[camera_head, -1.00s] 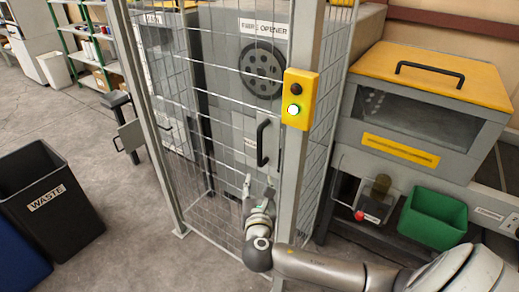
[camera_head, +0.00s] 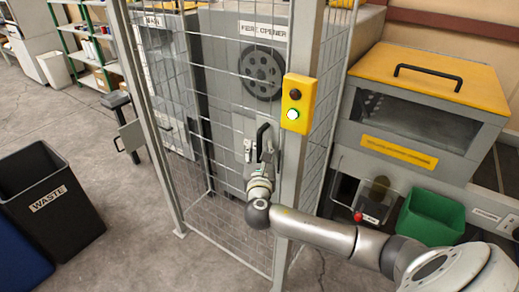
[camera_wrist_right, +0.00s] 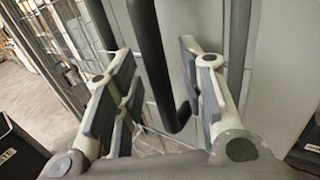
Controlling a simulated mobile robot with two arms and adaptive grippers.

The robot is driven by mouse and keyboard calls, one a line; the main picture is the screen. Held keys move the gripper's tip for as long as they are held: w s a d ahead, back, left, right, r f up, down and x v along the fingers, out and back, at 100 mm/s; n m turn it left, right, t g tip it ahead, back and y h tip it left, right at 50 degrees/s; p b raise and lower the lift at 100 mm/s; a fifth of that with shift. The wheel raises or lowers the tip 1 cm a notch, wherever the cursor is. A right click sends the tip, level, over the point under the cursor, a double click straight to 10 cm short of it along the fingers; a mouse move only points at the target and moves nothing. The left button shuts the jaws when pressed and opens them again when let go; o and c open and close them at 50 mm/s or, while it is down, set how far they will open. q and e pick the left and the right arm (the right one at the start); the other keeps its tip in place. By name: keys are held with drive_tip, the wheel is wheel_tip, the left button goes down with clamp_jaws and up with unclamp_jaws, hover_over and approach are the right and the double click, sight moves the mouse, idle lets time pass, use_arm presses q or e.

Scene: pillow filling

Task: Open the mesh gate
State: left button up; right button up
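The mesh gate (camera_head: 222,130) is a tall wire panel in a grey frame and appears closed against the post with the yellow button box. Its black bar handle (camera_head: 262,136) is on the right side of the panel. My right gripper (camera_head: 260,160) is at the lower part of the handle. In the right wrist view, the handle (camera_wrist_right: 150,55) runs between the two fingers of the open gripper (camera_wrist_right: 163,75), with gaps visible on both sides. My left gripper is not in view.
The yellow button box (camera_head: 298,103) has a lit green button. A grey machine with a yellow lid (camera_head: 425,75) and a green bin (camera_head: 432,217) stand at right. A black waste bin (camera_head: 48,200) stands at left. The floor between it and the gate is clear.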

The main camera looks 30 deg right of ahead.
drive_tip(key=shift+w+d, duration=0.15)
drive_tip(key=shift+w, duration=0.1)
clamp_jaws()
idle(0.3)
